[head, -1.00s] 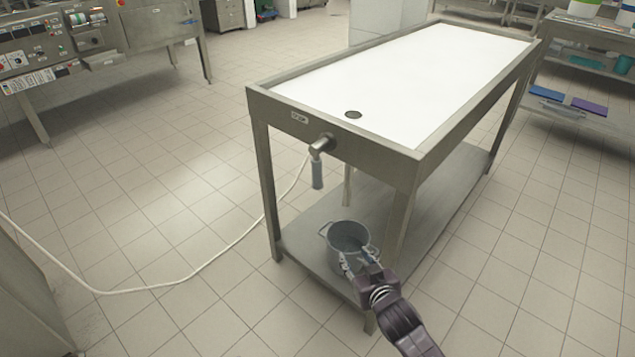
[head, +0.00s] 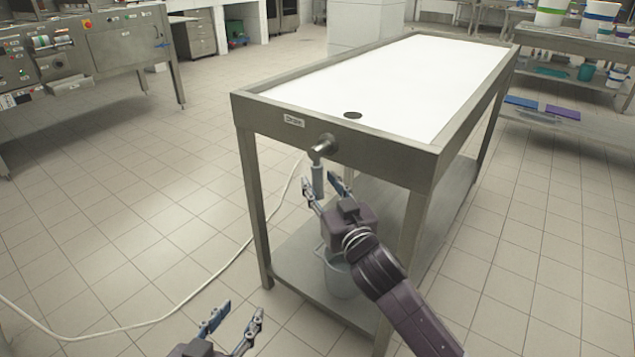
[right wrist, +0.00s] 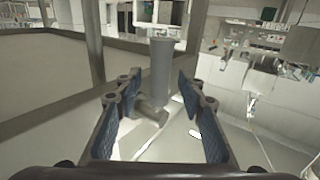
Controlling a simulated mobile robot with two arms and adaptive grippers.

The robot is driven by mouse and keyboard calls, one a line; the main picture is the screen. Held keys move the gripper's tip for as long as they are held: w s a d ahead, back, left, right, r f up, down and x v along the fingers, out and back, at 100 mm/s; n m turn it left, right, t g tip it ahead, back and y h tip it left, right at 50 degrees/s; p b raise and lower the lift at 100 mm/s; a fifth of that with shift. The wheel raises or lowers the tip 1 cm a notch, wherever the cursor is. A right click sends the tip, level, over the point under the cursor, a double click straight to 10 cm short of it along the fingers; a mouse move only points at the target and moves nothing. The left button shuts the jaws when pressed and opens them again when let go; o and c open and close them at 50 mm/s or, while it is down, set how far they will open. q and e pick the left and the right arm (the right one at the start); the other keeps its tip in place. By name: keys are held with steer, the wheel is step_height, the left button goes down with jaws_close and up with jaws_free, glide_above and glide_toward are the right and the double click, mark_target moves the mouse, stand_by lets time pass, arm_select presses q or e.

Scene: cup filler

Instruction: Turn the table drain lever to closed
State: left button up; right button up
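The table drain lever is a grey cylindrical handle (head: 317,180) hanging down from a metal elbow (head: 323,147) on the table's front end. My right gripper (head: 321,188) is open just below and around the handle's lower end in the head view. In the right wrist view the grey handle (right wrist: 162,62) stands ahead between the two open fingers (right wrist: 157,95); I cannot tell whether they touch it. My left gripper (head: 236,318) is open and empty, low at the bottom of the head view, over the floor left of the table.
The table (head: 262,138) has a white top with a dark drain hole (head: 353,115) and a drain label (head: 293,121). A metal pot (head: 338,278) on its lower shelf is partly hidden by my right arm. A pale hose (head: 215,275) lies on the floor at left.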

steer(key=shift+x, duration=1.1)
arm_select(q)
steer(key=r, duration=0.1)
steer(key=w+r+t, duration=0.1)
steer(key=r, duration=0.1)
steer(key=shift+w+d, duration=0.15)
steer(key=shift+d, duration=0.2)
arm_select(e)
steer(key=shift+c, duration=0.2)
jaws_close()
